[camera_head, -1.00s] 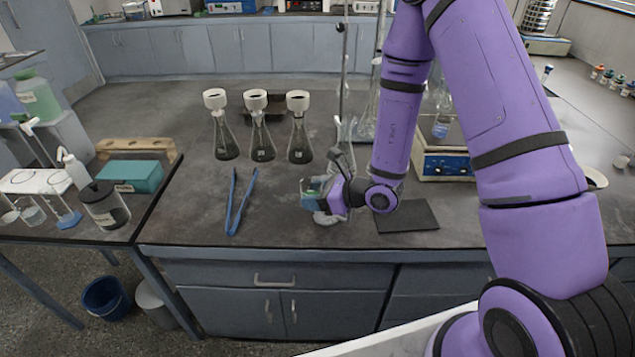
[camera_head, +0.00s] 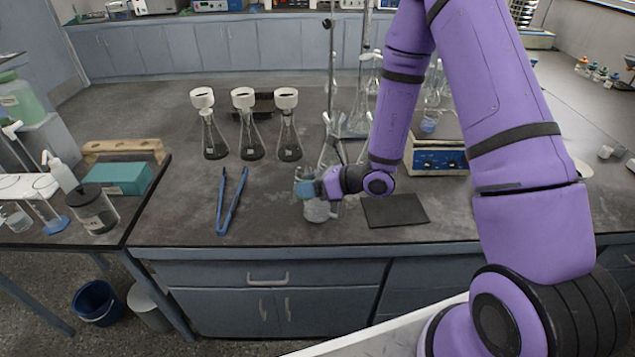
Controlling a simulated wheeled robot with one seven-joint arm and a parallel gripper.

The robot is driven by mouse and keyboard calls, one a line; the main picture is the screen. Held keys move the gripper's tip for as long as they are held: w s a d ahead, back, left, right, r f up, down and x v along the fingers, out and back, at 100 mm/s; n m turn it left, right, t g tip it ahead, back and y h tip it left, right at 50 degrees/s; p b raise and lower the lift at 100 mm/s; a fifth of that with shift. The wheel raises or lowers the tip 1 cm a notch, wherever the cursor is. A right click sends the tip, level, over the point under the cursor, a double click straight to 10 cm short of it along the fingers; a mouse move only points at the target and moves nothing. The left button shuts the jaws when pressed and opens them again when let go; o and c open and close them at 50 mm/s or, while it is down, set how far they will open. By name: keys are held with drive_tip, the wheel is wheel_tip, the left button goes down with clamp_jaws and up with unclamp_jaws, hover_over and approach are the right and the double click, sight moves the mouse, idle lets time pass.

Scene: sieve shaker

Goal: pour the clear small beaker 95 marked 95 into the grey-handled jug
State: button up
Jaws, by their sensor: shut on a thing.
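My gripper (camera_head: 312,187) is over the front middle of the bench and is shut on a small clear beaker (camera_head: 304,188), whose mark is too small to read. The beaker's tilt and its contents are hard to make out at this size. A clear jug (camera_head: 318,211) stands on the bench directly below the gripper. The gripper and beaker cover its upper part, so its rim is hidden. Its handle is not clearly seen. I cannot tell whether the beaker touches the jug or whether anything is flowing.
Blue tongs (camera_head: 231,203) lie to the left. Several flasks with white funnels (camera_head: 246,130) stand behind them. A dark mat (camera_head: 395,210) lies to the right, with a blue-fronted balance (camera_head: 438,161) behind it. A stand rod (camera_head: 332,75) rises behind the gripper.

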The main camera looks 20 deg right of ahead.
sight(314, 170)
drive_tip(key=shift+w+d+r+m+g+y, duration=0.25)
drive_tip(key=shift+w+d+r+m+y, duration=0.2)
drive_tip(key=shift+m, duration=0.25)
drive_tip(key=shift+w+d+r+m+g+y, duration=0.25)
drive_tip(key=shift+w+d+m+y, duration=0.1)
drive_tip(key=shift+w+d+m, duration=0.3)
drive_tip(key=shift+a+r+m, duration=0.1)
drive_tip(key=shift+m, duration=0.25)
drive_tip(key=shift+r+m+y, duration=0.2)
drive_tip(key=shift+m+y, duration=0.2)
drive_tip(key=shift+y, duration=0.1)
drive_tip(key=shift+f+m+y, duration=0.3)
drive_tip(key=shift+f+m, duration=0.1)
drive_tip(key=shift+m, duration=0.3)
drive_tip(key=shift+w+d+r+m+y+p, duration=0.1)
drive_tip(key=shift+r+m+y+p, duration=0.3)
drive_tip(key=shift+m, duration=0.35)
drive_tip(key=shift+w+d+r+m+y+p, duration=0.1)
drive_tip(key=shift+r+m+y+p, duration=0.2)
drive_tip(key=shift+m, duration=0.45)
idle(2.5)
drive_tip(key=shift+s+f+m, duration=0.1)
drive_tip(key=shift+f+m, duration=0.15)
drive_tip(key=shift+m, duration=0.15)
idle(0.7)
